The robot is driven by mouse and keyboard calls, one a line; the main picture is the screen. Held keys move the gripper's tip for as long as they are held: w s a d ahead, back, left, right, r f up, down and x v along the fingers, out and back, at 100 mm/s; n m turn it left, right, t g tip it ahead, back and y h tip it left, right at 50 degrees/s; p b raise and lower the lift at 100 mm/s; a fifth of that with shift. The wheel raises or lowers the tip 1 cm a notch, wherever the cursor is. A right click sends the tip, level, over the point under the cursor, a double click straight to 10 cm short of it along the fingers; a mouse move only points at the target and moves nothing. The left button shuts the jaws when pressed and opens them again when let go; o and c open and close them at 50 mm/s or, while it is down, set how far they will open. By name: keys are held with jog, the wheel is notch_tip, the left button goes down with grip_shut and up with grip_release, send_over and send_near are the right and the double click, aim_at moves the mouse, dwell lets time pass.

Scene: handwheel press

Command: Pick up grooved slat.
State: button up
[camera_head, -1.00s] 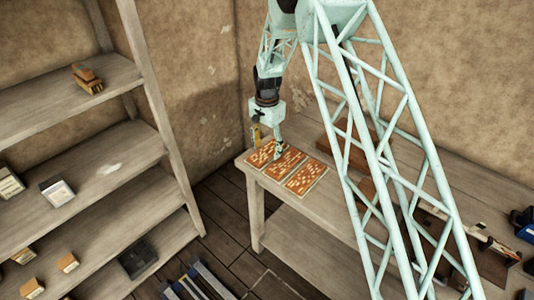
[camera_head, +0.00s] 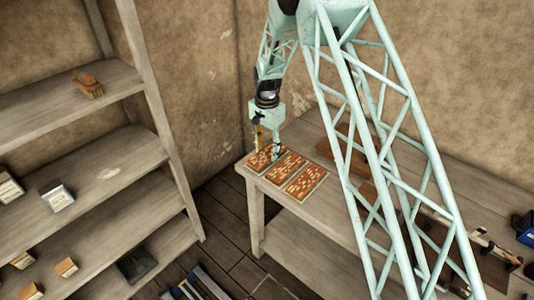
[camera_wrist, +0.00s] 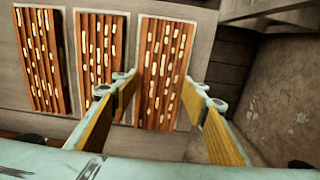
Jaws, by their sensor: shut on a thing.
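Three brown grooved slats with pale inlaid dashes lie side by side on the wooden table: the left one (camera_head: 262,161), the middle one (camera_head: 284,168) and the right one (camera_head: 306,182) in the head view. My gripper (camera_head: 267,148) is down at the left slat, nearest the table's end. In the wrist view, my gripper (camera_wrist: 162,85) has its yellow-padded fingers on either side of the rightmost slat (camera_wrist: 162,60), shut on it. The slat appears to be still at table level; I cannot see whether it is clear of the top. The other two slats show to its left.
The table (camera_head: 300,232) runs to the right, with tools and a blue item (camera_head: 524,228) at its far right. A wooden shelf unit (camera_head: 110,175) with small boxes stands at the left. Floor shows between them. Walls stand behind.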

notch_tip(320, 180, up, 2)
jog(key=shift+r, duration=0.1)
jog(key=shift+s, duration=0.15)
jog(key=s+d, duration=0.2)
jog(key=s, duration=0.2)
jog(key=s+d+r, duration=0.1)
jog(key=s+d, duration=0.1)
jog(key=s, duration=0.3)
jog(key=s+d, duration=0.2)
jog(key=s, duration=0.3)
jog(key=shift+s+r, duration=0.25)
jog(key=shift+d, duration=0.1)
jog(key=d+r+n+b, duration=0.2)
jog(key=d+r+n, duration=0.2)
jog(key=d, duration=0.9)
jog(key=w+d+r+n+b, duration=0.1)
jog(key=d+r+n+b, duration=0.2)
jog(key=d, duration=1)
jog(key=shift+w+r+n, duration=0.15)
jog(key=shift+r+n, duration=0.25)
jog(key=shift+r, duration=0.45)
jog(key=shift+d, duration=0.1)
